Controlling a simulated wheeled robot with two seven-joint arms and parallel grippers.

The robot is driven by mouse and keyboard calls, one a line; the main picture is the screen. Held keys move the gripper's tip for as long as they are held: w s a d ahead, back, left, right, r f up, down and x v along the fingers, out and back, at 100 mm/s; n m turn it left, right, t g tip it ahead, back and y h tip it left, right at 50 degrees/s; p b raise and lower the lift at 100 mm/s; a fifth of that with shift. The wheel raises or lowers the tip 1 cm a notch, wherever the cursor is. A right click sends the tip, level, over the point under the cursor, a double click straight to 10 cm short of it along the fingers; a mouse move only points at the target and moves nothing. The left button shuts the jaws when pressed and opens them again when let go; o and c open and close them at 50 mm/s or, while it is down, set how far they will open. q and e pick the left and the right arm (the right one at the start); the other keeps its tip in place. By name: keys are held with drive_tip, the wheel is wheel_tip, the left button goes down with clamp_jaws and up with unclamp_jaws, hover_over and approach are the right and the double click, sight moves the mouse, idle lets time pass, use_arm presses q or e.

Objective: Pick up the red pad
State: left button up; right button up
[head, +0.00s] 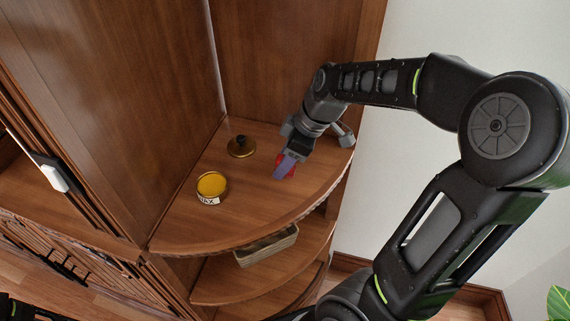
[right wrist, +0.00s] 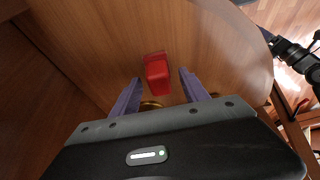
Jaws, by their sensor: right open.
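The red pad (right wrist: 156,75) is a small red block on the wooden corner shelf (head: 255,195). In the head view only bits of the red pad (head: 292,171) show around my right gripper (head: 285,168), which comes down over it from the upper right. In the right wrist view my right gripper (right wrist: 158,88) is open, with its two purple fingers apart. The pad is between and slightly beyond the fingertips, with a gap on each side. I cannot tell the fingers' height above the shelf. I cannot make out my left gripper.
An open tin of yellow wax (head: 212,185) stands near the left of the shelf. A round brass piece with a dark knob (head: 241,146) lies behind it. A wooden wall bounds the left and back. A basket (head: 267,246) sits on the shelf below.

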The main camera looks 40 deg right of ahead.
drive_tip(key=shift+c, duration=0.4)
clamp_jaws()
